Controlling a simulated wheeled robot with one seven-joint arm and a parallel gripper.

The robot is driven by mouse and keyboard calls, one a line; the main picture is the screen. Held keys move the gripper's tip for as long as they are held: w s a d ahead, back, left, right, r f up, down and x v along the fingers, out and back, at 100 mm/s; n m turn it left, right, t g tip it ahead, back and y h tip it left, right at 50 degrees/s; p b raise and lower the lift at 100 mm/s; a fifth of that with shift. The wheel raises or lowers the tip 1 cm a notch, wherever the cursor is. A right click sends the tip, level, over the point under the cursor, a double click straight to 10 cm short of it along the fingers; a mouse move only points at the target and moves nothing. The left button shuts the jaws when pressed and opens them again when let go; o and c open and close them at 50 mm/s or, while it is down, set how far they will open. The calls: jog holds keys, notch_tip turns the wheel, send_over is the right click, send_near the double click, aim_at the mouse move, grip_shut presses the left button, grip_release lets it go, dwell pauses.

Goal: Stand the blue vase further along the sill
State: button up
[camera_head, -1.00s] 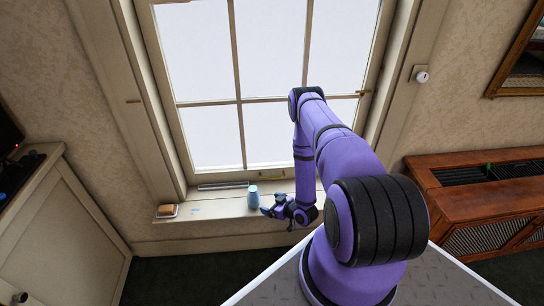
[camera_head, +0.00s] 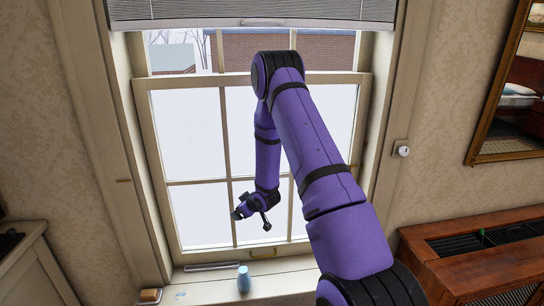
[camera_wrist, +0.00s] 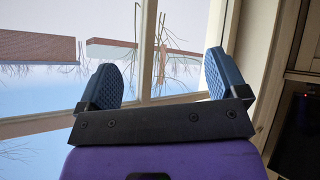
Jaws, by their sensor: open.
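The blue vase (camera_head: 244,279) stands upright on the window sill (camera_head: 212,289) in the head view, left of the sill's middle. My gripper (camera_head: 237,214) is raised well above the vase, in front of the window panes, and is apart from it. In the wrist view my gripper's two blue pads (camera_wrist: 161,80) are spread apart with nothing between them.
A small brown-topped block (camera_head: 149,296) sits at the sill's left end, with a light blue mark beside it. A grey strip (camera_head: 212,266) lies at the window's foot. A wooden cabinet (camera_head: 470,262) stands at right, a pale cabinet (camera_head: 35,268) at left.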

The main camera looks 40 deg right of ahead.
jog(key=s+a+r+m+g+h, duration=0.1)
jog(key=s+a+r, duration=0.2)
jog(key=r, duration=0.7)
jog(key=s+a+r, duration=0.3)
jog(key=r, duration=0.7)
jog(key=s+a+r+m+g+h, duration=0.1)
jog(key=s+a+r, duration=0.2)
jog(key=r, duration=0.7)
jog(key=s+a+r+g, duration=0.1)
jog(key=s+a+r, duration=0.3)
jog(key=s, duration=0.6)
jog(key=s+a+r+m+g+y, duration=0.1)
jog(key=s+a+r, duration=0.2)
jog(key=s, duration=0.7)
jog(key=s+a+r+y, duration=0.1)
jog(key=s+a+r, duration=0.3)
jog(key=s, duration=0.6)
jog(key=shift+a+r+g, duration=0.35)
jog(key=shift+a+g, duration=0.05)
jog(key=shift+a, duration=0.1)
